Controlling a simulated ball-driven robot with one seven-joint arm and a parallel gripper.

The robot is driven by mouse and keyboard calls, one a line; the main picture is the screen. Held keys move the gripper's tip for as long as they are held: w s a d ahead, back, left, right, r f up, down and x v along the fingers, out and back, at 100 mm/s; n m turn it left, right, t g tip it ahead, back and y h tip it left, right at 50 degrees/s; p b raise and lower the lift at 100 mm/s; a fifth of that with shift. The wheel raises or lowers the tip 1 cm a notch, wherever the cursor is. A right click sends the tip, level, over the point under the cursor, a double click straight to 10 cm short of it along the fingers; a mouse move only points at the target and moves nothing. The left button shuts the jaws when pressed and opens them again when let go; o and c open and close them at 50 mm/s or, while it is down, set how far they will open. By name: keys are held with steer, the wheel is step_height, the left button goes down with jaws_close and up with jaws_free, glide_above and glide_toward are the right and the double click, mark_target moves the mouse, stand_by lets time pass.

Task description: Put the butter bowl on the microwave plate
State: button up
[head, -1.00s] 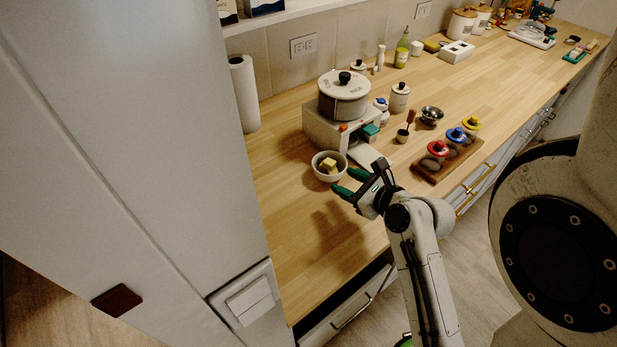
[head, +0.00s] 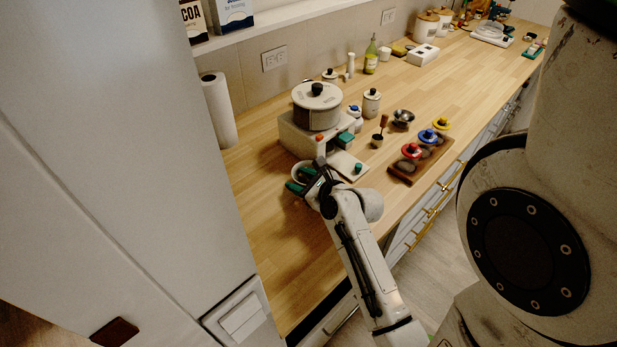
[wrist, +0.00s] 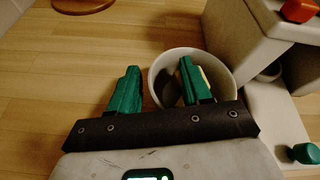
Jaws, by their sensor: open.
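The small white butter bowl (head: 297,168) stands on the wooden counter in front of the small white microwave (head: 296,139). In the wrist view the bowl (wrist: 228,65) is partly hidden by my gripper (wrist: 157,88). My gripper (head: 303,183) is open, with green fingers. The right finger appears over or inside the bowl, and the left finger is outside it, to the left of the rim. A bit of yellow butter (wrist: 205,76) shows behind the right finger. The microwave (wrist: 243,28) is at upper right in the wrist view. I cannot make out its plate clearly.
A lidded pot (head: 316,108) stands on the microwave. A pale panel (head: 343,164) with a green knob (head: 358,168) lies right of the bowl. A rack with coloured lids (head: 412,155) is farther right. The counter left of the bowl is clear.

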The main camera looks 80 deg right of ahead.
steer(key=shift+w+d, duration=0.1)
steer(key=shift+f, duration=0.1)
jaws_close()
stand_by(0.3)
